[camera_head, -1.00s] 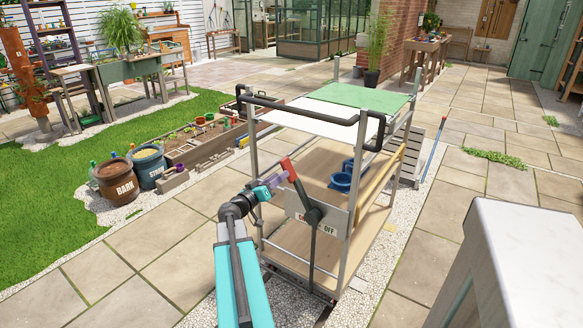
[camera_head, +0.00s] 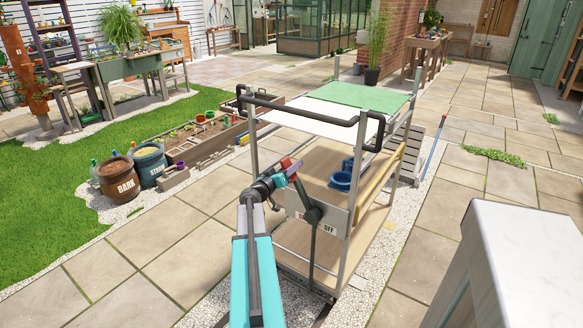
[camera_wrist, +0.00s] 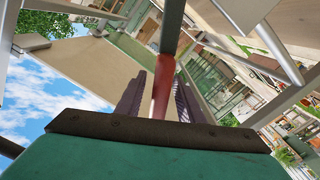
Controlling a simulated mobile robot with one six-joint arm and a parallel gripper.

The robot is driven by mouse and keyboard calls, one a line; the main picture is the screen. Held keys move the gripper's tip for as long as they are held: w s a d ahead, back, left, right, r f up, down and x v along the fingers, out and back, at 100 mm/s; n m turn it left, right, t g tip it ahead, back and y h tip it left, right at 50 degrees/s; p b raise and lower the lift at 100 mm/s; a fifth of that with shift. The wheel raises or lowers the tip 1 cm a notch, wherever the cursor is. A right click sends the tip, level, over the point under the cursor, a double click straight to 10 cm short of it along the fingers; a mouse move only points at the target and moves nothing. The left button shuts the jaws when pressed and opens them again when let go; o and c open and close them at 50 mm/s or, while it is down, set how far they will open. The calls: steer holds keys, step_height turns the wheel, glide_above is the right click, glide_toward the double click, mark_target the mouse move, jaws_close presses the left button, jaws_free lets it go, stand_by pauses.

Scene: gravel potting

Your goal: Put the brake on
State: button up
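The brake lever on the near end of the wheeled rack has a red handle (camera_head: 286,162) and a dark lower arm (camera_head: 312,213). It leans up and left from a pivot on a pale plate (camera_head: 328,228) marked "OFF"; other lettering on the plate is partly hidden. My gripper (camera_head: 290,170) is at the handle, covering part of it. In the wrist view, the red handle (camera_wrist: 163,85) runs between the two dark fingers of my gripper (camera_wrist: 160,90). The fingers stand apart with a narrow gap beside the handle; I see no firm grip.
The rack has a black push bar (camera_head: 300,107) above the lever and metal posts close around my arm. A blue pot (camera_head: 341,181) stands on its shelf. A pale-topped block (camera_head: 520,235) is at the right. Paving at the left front is clear.

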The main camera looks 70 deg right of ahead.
jaws_close()
steer(key=shift+a+b, duration=0.1)
steer(key=shift+b, duration=0.3)
